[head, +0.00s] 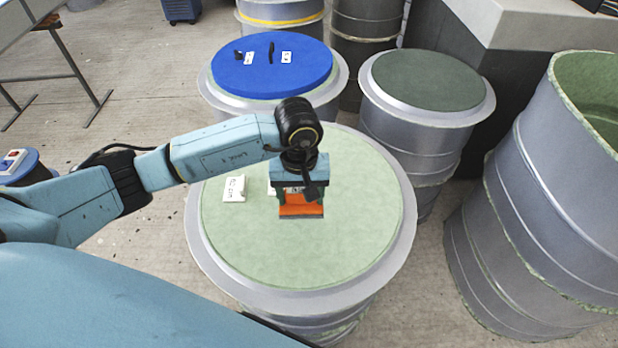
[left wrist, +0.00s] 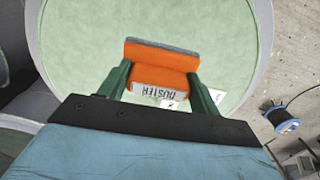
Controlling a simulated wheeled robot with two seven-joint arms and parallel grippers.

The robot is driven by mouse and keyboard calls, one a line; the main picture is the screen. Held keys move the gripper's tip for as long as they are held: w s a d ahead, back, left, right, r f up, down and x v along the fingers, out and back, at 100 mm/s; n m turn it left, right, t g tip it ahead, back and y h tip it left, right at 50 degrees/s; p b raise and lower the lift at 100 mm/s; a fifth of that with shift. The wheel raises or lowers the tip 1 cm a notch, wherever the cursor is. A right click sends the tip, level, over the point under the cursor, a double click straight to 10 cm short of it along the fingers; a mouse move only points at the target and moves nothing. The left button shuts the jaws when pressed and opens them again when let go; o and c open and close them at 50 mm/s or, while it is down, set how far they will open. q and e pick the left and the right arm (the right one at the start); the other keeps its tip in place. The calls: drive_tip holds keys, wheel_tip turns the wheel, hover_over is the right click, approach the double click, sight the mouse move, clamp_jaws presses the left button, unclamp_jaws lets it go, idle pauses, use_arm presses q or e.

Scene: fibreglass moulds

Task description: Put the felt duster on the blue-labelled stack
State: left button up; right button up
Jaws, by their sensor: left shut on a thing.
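The felt duster (head: 301,211) is an orange block with a grey felt face. My left gripper (head: 300,198) is shut on it, over the middle of the near pale-green stack top (head: 350,225). In the left wrist view the duster (left wrist: 161,56) sits between the green fingers of the gripper (left wrist: 160,78), and its white label reads "DUSTER". I cannot tell whether the duster touches the green top. A stack with a bright blue top (head: 270,82) stands behind it; white cards and small dark items lie on that top. My right gripper is not in view.
White cards (head: 234,188) lie on the near green top, left of my gripper. A dark-green-topped stack (head: 425,85) stands at back right. A tall open-topped mould (head: 540,190) stands at the right. In the left wrist view a blue reel (left wrist: 282,119) is on the floor.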

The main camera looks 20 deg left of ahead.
sight(299, 205)
use_arm(q)
drive_tip(key=f, duration=0.4)
drive_tip(key=shift+s+f, duration=0.35)
drive_tip(key=shift+s, duration=0.05)
drive_tip(key=shift+w+f, duration=0.15)
drive_tip(key=shift+f, duration=2.05)
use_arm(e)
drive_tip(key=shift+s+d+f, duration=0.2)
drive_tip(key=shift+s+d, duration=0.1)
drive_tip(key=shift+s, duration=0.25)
use_arm(q)
drive_tip(key=shift+f+b, duration=0.15)
drive_tip(key=shift+b, duration=0.25)
drive_tip(key=o, duration=1)
drive_tip(key=shift+c, duration=0.2)
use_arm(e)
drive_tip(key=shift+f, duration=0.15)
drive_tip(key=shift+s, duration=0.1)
use_arm(q)
drive_tip(key=shift+r, duration=0.2)
wheel_tip(299, 205, up, 12)
drive_tip(key=shift+f+p, duration=0.1)
drive_tip(key=shift+p, duration=0.25)
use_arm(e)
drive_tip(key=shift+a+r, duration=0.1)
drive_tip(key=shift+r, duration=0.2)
